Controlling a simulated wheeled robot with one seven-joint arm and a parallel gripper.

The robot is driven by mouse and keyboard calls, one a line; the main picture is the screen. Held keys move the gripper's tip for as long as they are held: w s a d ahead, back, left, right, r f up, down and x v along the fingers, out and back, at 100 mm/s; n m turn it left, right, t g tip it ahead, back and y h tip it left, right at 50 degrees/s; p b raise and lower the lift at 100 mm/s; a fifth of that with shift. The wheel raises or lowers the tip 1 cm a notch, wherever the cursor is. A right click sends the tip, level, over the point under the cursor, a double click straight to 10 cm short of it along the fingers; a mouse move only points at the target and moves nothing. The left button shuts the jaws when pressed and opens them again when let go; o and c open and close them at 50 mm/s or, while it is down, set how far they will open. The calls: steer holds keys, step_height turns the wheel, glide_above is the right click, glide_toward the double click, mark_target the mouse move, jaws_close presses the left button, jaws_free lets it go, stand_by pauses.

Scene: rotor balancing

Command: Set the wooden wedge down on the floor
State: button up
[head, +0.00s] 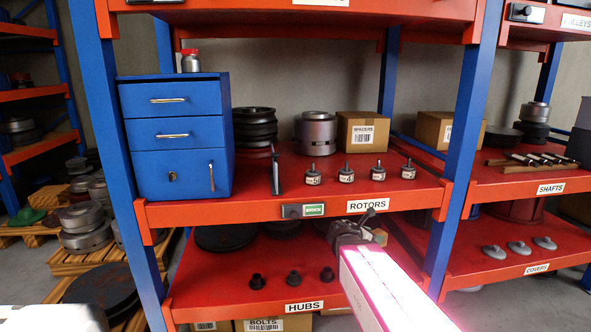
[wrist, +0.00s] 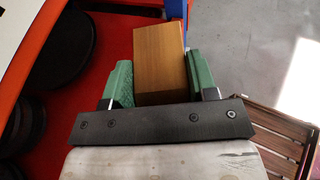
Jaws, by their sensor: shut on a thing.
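The wooden wedge (wrist: 161,62) is a brown block held between the two green finger pads of my gripper (wrist: 160,82) in the wrist view. The pads press on both its sides, and its lower end is hidden behind the dark gripper bar. In the head view my gripper (head: 358,230) is in front of the lower right part of the rack, below the ROTORS label, and a small tan part of the wedge (head: 380,237) shows beside it. The grey floor (wrist: 240,50) shows to the right of the wedge in the wrist view.
The red hubs shelf (head: 230,285) holds dark hubs and discs. The rotors shelf (head: 250,205) above it carries several small rotors and a blue drawer cabinet (head: 172,140). A blue rack post (head: 460,130) stands right of my gripper. A slatted wooden pallet (wrist: 280,135) lies at lower right.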

steer(key=s+a+r+n+t+y, duration=0.1)
steer(key=a+r, duration=0.5)
steer(key=a, duration=0.3)
steer(key=shift+s+r+n, duration=0.3)
steer(key=shift+s+n, duration=0.05)
steer(key=shift+n, duration=0.05)
steer(key=shift+f+t, duration=0.1)
steer(key=shift+t, duration=0.2)
